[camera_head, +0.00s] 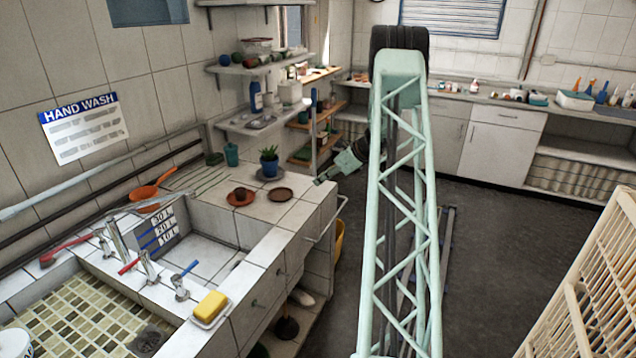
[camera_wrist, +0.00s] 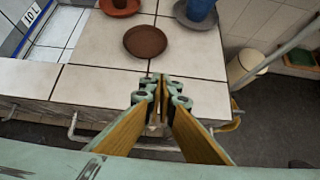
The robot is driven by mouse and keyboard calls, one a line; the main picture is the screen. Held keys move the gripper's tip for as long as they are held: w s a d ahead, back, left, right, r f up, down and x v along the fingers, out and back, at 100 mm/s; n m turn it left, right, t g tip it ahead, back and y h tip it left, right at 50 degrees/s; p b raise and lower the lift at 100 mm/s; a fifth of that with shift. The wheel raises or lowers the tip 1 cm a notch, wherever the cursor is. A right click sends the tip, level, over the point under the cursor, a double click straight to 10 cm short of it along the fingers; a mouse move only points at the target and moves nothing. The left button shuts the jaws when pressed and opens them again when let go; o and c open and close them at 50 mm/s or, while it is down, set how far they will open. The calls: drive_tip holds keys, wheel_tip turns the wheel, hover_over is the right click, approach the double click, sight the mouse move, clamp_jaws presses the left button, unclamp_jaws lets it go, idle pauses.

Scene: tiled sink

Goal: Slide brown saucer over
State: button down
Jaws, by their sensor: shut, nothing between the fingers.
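The brown saucer (camera_head: 281,194) lies flat and empty on the white tiled counter near its right end. It also shows in the wrist view (camera_wrist: 145,41), above and slightly left of my fingertips. My gripper (camera_wrist: 160,80) is shut and empty, its tips close together over the counter's edge in the picture. A gap shows between the tips and the saucer; their height above the tiles is hard to tell.
A terracotta saucer with a small brown pot (camera_head: 240,196) stands left of the brown saucer. A plant in a blue pot (camera_head: 269,166) stands behind it on a grey saucer. A rail (camera_head: 326,222) runs along the counter's end. The tiles in front of the saucer are clear.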

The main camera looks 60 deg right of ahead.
sight(282, 200)
drive_tip(key=c, duration=3.2)
unclamp_jaws()
drive_tip(key=shift+c, duration=0.2)
drive_tip(key=a+n+g, duration=0.1)
drive_tip(key=a, duration=0.1)
drive_tip(key=w+a+n+g, duration=0.1)
drive_tip(key=a, duration=0.2)
drive_tip(key=a+n+g, duration=0.1)
drive_tip(key=a+n, duration=0.1)
drive_tip(key=a, duration=0.1)
drive_tip(key=shift+w+a+f+g+h, duration=0.2)
drive_tip(key=shift+w+g+h, duration=0.1)
drive_tip(key=shift+h, duration=0.1)
drive_tip(key=w+a+r+n+g+h, duration=0.1)
drive_tip(key=w+a+r+n+h, duration=0.2)
drive_tip(key=w+a+r+n, duration=0.2)
drive_tip(key=shift+w+a+r, duration=0.2)
drive_tip(key=shift+a+r, duration=0.2)
drive_tip(key=shift+r, duration=0.15)
drive_tip(key=shift+f, duration=0.15)
drive_tip(key=shift+s+b+x, duration=0.2)
drive_tip(key=shift+b+x, duration=0.95)
drive_tip(key=shift+x, duration=5.6)
drive_tip(key=shift+d, duration=0.2)
